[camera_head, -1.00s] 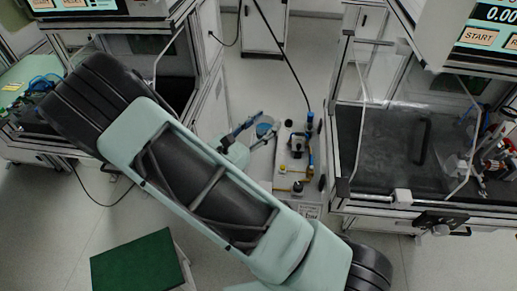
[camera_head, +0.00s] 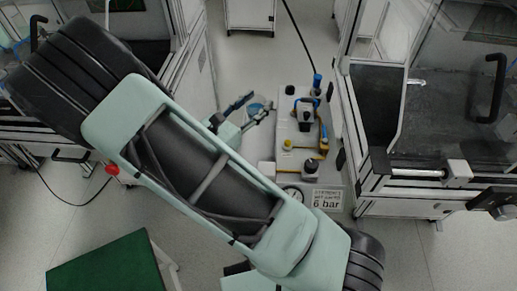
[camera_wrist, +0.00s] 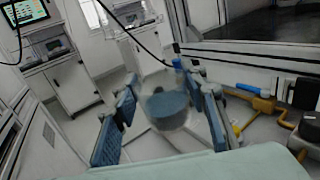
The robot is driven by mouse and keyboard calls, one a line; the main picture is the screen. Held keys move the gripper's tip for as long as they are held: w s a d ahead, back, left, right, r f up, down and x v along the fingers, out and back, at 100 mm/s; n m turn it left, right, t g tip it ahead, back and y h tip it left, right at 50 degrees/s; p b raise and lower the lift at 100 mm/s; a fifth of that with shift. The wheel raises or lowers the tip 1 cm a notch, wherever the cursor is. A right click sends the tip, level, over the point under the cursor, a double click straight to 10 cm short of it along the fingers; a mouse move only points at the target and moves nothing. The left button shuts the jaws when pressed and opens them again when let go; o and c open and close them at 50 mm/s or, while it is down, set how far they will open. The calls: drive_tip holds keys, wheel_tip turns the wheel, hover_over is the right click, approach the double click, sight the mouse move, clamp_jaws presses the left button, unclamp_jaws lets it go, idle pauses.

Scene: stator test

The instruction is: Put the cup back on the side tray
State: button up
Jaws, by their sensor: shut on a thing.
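The cup (camera_wrist: 166,106) is see-through with a blue lower part. In the wrist view it sits between the two blue-padded fingers of my gripper (camera_wrist: 162,90), which is shut on it. In the head view the cup (camera_head: 257,106) is small and partly hidden by the fingers of my gripper (camera_head: 258,104), held out past my arm. A green-topped stand (camera_head: 105,268) is at the lower left of the head view. I cannot tell whether it is the side tray, and no other tray shows clearly.
A grey pneumatic unit (camera_head: 310,172) marked 6 bar, with blue and yellow fittings, stands just right of my gripper. A framed test cabinet (camera_head: 415,172) is at the right, and another frame is at the left behind my arm. Bare floor (camera_head: 245,62) lies beyond the gripper.

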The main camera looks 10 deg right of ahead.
drive_tip(key=w+f+t+y+b, duration=0.1)
drive_tip(key=f, duration=0.7)
drive_tip(key=w+f+n+t+b, duration=0.1)
drive_tip(key=f+b, duration=0.1)
drive_tip(key=f, duration=0.6)
drive_tip(key=w+d+f+n+y+b, duration=0.1)
drive_tip(key=f+b, duration=0.1)
drive_tip(key=f, duration=0.6)
drive_tip(key=shift+w+t+y, duration=0.3)
drive_tip(key=shift+t, duration=0.1)
drive_tip(key=shift+f, duration=0.1)
drive_tip(key=o, duration=1.1)
